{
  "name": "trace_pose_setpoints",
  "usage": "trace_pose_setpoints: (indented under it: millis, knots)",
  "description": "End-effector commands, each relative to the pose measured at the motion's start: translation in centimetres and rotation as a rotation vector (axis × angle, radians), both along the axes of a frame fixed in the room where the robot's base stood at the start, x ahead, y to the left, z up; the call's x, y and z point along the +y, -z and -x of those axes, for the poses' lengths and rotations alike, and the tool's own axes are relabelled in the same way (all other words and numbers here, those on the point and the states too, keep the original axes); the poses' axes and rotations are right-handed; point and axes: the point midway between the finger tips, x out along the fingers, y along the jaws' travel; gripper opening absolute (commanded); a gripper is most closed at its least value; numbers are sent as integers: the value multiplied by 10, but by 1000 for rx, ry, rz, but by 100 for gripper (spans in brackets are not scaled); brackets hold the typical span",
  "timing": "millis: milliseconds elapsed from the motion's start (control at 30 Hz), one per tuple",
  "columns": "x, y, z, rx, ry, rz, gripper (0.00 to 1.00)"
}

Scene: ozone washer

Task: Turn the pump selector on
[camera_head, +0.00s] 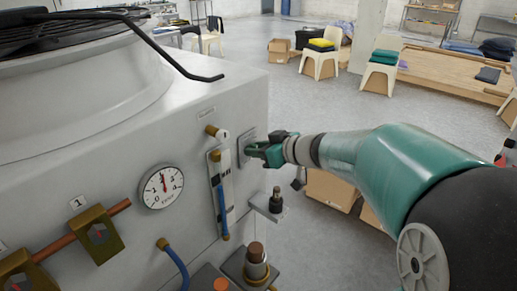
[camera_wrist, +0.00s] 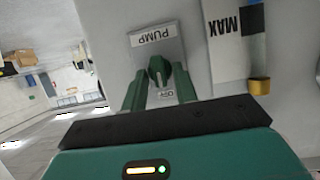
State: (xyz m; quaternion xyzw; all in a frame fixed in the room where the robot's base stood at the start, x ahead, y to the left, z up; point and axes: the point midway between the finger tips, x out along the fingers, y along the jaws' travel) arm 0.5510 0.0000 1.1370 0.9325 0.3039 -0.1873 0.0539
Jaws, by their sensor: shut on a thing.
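The pump selector (camera_wrist: 159,70) is a dark green knob on a grey plate (camera_wrist: 171,42) marked PUMP, with OFF lettering near the gripper side, in the wrist view. In the head view its plate (camera_head: 246,144) is on the washer's side panel, mostly behind my gripper. My gripper (camera_head: 257,150) reaches the panel from the right. In the wrist view, the two green fingers of my gripper (camera_wrist: 160,88) stand on either side of the knob, shut on it. The exact contact points are hard to see.
A flow tube (camera_head: 221,190) marked MAX stands just left of the selector. A pressure gauge (camera_head: 161,187) and brass fittings (camera_head: 96,236) are further left. A small bracket (camera_head: 268,205) juts out below my gripper. Cardboard boxes (camera_head: 331,190) lie on the floor behind my arm.

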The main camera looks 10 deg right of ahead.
Motion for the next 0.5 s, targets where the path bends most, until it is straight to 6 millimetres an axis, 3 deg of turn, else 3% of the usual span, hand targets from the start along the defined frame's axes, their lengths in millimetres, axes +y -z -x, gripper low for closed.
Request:
trace_pose_setpoints:
  millis: [500]
  knots:
    - [-3, 2, -2, 176, -2, -239, 6]
